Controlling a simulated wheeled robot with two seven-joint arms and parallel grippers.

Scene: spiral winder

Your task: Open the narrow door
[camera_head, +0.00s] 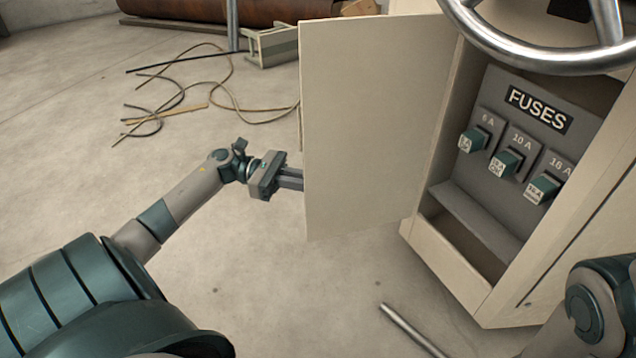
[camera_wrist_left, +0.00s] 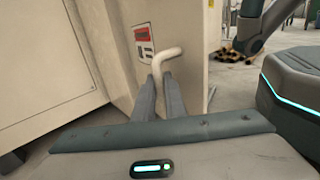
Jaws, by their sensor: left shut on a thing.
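The narrow beige door (camera_head: 375,120) stands swung open to the left of the cabinet (camera_head: 450,265), showing its inner face in the head view. My left gripper (camera_head: 292,180) reaches behind the door's free edge, so its fingertips are hidden there. In the left wrist view, the fingers (camera_wrist_left: 158,88) are shut on the pale bent handle (camera_wrist_left: 166,54). The handle is on the door's outer face, below a red and white label (camera_wrist_left: 144,40). My right arm shows at the lower right of the head view, but its gripper is out of view.
A metal handwheel (camera_head: 550,62) overhangs the opening. Loose cables (camera_head: 228,95) lie on the floor at the back left. A metal rod (camera_head: 410,330) is low in front.

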